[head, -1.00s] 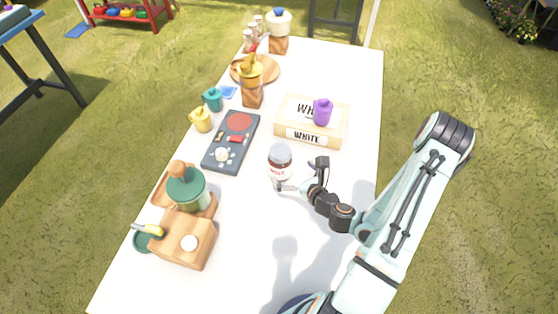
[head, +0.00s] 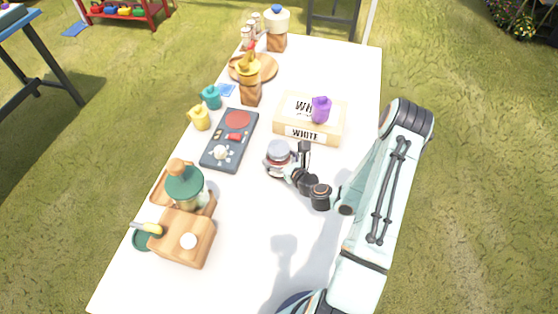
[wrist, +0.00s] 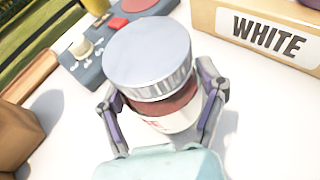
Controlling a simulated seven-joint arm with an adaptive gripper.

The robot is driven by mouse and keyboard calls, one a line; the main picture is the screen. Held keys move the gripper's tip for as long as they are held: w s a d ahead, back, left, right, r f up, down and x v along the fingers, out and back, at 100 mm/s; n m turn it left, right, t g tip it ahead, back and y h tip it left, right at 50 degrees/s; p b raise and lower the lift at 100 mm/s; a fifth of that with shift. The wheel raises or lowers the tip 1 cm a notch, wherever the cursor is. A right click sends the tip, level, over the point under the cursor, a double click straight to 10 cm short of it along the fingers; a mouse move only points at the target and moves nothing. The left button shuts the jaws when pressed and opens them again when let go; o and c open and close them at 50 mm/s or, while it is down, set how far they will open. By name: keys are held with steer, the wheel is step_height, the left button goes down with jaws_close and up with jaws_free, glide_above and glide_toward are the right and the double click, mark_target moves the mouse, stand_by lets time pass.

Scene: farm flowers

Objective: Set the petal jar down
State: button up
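The petal jar (head: 279,152) has a grey-white lid, dark red contents and a white label with red letters. It stands near the middle of the white table, upright or nearly so. In the wrist view the jar (wrist: 150,62) fills the space between my fingers. My gripper (head: 284,166) reaches it from the lower right, with one finger on each side. The fingers (wrist: 163,105) look closed against the jar's sides. The jar's base is hidden, so I cannot tell whether it touches the table.
A dark control panel (head: 230,140) lies left. A wooden press (head: 184,238) with a green jar stands front left. The table (head: 255,230) is bare in front.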

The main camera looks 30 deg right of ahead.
step_height(320, 180, up, 10)
steer(key=shift+f, duration=0.35)
steer(key=w, duration=0.1)
steer(key=d, duration=0.1)
steer(key=w+d, duration=0.1)
steer(key=shift+w+f, duration=0.25)
steer(key=shift+w, duration=0.1)
steer(key=w+a+r+n+y, duration=0.2)
steer(key=w+a+n+y, duration=0.15)
steer(key=w+a, duration=1.15)
steer(key=w+a+f+g+y, duration=0.1)
steer(key=w+a+y, duration=0.15)
steer(key=a, duration=0.35)
steer(key=shift+n+h, duration=0.45)
steer(key=shift+h, duration=0.05)
steer(key=f, duration=0.9)
steer(key=shift+a, duration=0.35)
steer(key=shift+f, duration=0.2)
